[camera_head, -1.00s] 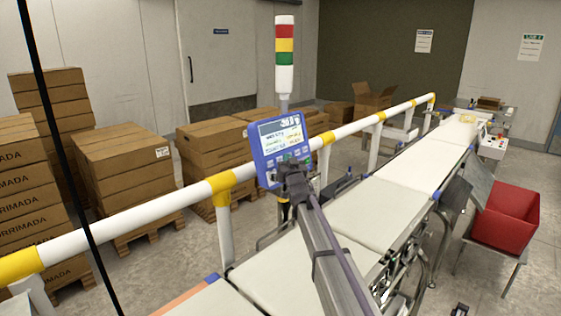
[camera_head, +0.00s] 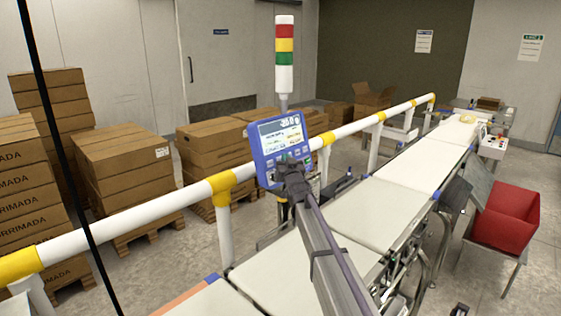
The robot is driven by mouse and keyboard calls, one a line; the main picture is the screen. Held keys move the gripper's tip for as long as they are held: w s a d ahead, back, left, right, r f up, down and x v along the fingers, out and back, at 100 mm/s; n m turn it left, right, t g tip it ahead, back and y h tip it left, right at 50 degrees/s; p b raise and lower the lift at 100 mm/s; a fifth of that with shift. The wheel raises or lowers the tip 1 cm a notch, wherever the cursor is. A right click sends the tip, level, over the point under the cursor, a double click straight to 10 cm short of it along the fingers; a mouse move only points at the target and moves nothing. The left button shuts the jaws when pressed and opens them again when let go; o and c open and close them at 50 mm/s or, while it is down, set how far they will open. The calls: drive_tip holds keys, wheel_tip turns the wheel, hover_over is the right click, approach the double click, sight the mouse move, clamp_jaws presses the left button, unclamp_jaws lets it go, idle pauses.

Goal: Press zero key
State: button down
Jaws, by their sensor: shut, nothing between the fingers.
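The blue control panel (camera_head: 281,143) of the checkweigher stands on a post beside the belt, with a lit screen on its upper part and a row of small keys (camera_head: 298,152) below it. The key labels are too small to read, so I cannot tell which one is the zero key. My gripper (camera_head: 287,164) is shut and empty at the panel's lower edge, and hides part of the key area. I cannot tell whether its tip touches a key.
A white and yellow guard rail (camera_head: 195,195) runs behind the belt (camera_head: 376,209). A red, yellow, green light tower (camera_head: 284,50) rises behind the panel. A red bin (camera_head: 505,218) stands at the right. Stacked cartons (camera_head: 120,165) are beyond the rail.

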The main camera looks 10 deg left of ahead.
drive_tip(key=shift+w+a+f, duration=0.15)
drive_tip(key=shift+w+a, duration=0.05)
drive_tip(key=shift+a, duration=0.15)
idle(0.4)
idle(0.3)
drive_tip(key=shift+s+d+r, duration=0.25)
drive_tip(key=shift+s+d, duration=0.2)
drive_tip(key=shift+d, duration=0.2)
drive_tip(key=shift+s+d+r+p, duration=0.25)
drive_tip(key=shift+s+d, duration=0.2)
drive_tip(key=shift+d, duration=0.2)
drive_tip(key=shift+s+d+r+p, duration=0.2)
drive_tip(key=shift+s+d+p, duration=0.1)
drive_tip(key=shift+s+d, duration=0.3)
drive_tip(key=shift+s+d+r+p, duration=0.25)
drive_tip(key=shift+s+d, duration=0.1)
drive_tip(key=shift+d, duration=0.4)
drive_tip(key=s+d+r+p, duration=0.2)
drive_tip(key=s+d, duration=0.3)
drive_tip(key=d, duration=0.2)
drive_tip(key=shift+r, duration=0.2)
idle(0.3)
